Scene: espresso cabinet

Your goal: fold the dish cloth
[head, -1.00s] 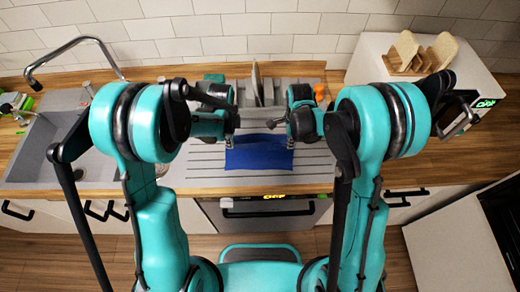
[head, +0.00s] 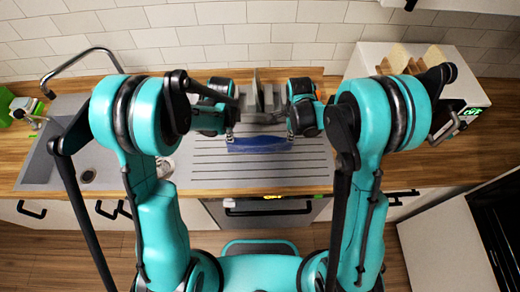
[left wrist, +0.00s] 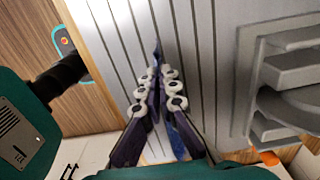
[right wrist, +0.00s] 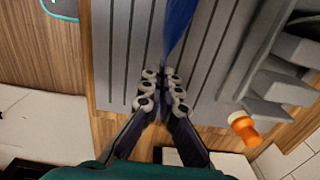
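The blue dish cloth (head: 258,144) shows as a narrow strip above the grey ribbed drainboard (head: 250,172). My left gripper (head: 230,136) is at the cloth's left end and my right gripper (head: 291,134) is at its right end. In the left wrist view, the fingers (left wrist: 156,88) are drawn together with blue cloth (left wrist: 176,140) between and behind them. In the right wrist view, the fingers (right wrist: 163,88) are close together on a corner of the cloth (right wrist: 177,25). Whether the cloth's lower part touches the drainboard is unclear.
A grey dish rack (head: 263,100) stands behind the cloth, close to both grippers. The sink (head: 95,165) and faucet (head: 75,60) are at the left. The front of the drainboard is clear.

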